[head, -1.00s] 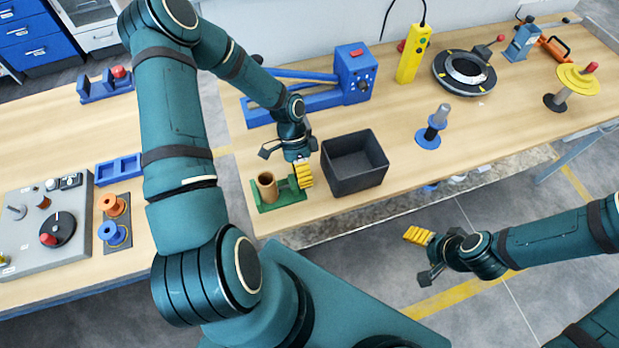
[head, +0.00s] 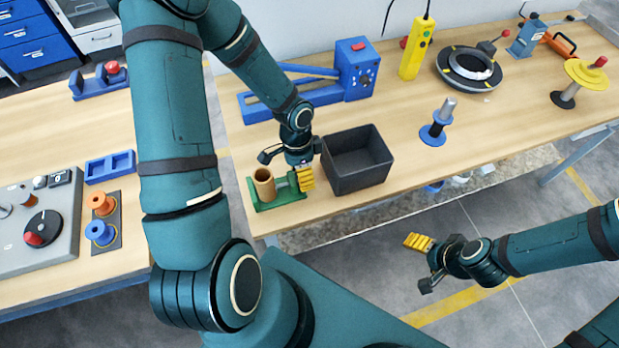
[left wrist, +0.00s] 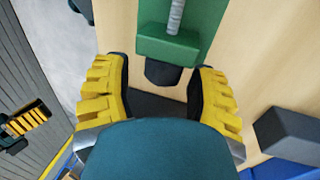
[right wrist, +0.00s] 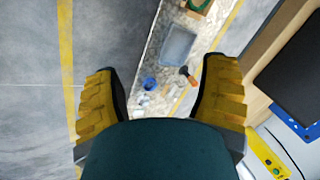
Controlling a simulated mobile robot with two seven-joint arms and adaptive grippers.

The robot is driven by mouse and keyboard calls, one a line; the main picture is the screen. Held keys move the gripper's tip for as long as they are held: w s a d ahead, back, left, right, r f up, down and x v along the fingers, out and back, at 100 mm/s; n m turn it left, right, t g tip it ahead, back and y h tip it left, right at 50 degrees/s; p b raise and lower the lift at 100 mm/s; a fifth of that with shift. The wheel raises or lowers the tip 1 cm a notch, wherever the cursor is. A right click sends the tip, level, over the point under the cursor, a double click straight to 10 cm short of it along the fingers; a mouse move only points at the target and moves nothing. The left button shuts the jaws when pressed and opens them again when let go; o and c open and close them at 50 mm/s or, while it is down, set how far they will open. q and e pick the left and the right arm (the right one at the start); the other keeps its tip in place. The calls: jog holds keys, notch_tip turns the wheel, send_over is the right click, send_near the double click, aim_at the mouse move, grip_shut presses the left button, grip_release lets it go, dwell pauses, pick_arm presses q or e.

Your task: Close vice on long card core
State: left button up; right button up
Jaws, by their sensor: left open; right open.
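The long card core (head: 263,184) is a brown tube standing upright in the green vice (head: 292,196) at the front edge of the workbench. My left gripper (head: 304,177) is at the vice's right end, pointing down. In the left wrist view the green vice body (left wrist: 168,48), its grey screw (left wrist: 175,16) and a dark handle end (left wrist: 163,73) show. The handle end lies between my open left fingers (left wrist: 158,92), with gaps on both sides. The card core is out of that view. My right gripper (head: 422,262) is open and empty over the floor.
A black bin (head: 358,185) stands close to the right of the vice and my left gripper. A blue machine (head: 356,70) is behind. A blue spool holder (head: 436,132) stands further right. The bench's front edge (head: 290,226) is close to the vice.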

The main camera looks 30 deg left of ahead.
pick_arm(q)
jog(key=y+b, duration=0.1)
jog(key=b, duration=0.3)
jog(key=t+b, duration=0.1)
jog(key=b, duration=0.3)
jog(key=t+y+b, duration=0.1)
jog(key=b, duration=0.3)
jog(key=shift+s+d+f+y, duration=0.2)
jog(key=shift+d+f+y, duration=0.05)
jog(key=shift+d+y, duration=0.05)
jog(key=shift+r, duration=0.2)
pick_arm(e)
notch_tip(320, 180, down, 13)
jog(key=s, duration=0.2)
jog(key=shift+a+g, duration=0.3)
jog(key=shift+a, duration=0.05)
pick_arm(q)
jog(key=t+y+b, duration=0.1)
jog(key=b, duration=0.5)
jog(key=shift+s+d+f+t+y, duration=0.2)
jog(key=shift+f+t+y, duration=0.2)
jog(key=shift+r, duration=0.15)
jog(key=shift+r+t+y, duration=0.1)
jog(key=shift+t+y, duration=0.3)
jog(key=shift+y, duration=0.1)
pick_arm(e)
notch_tip(320, 180, down, 6)
jog(key=shift+r, duration=0.2)
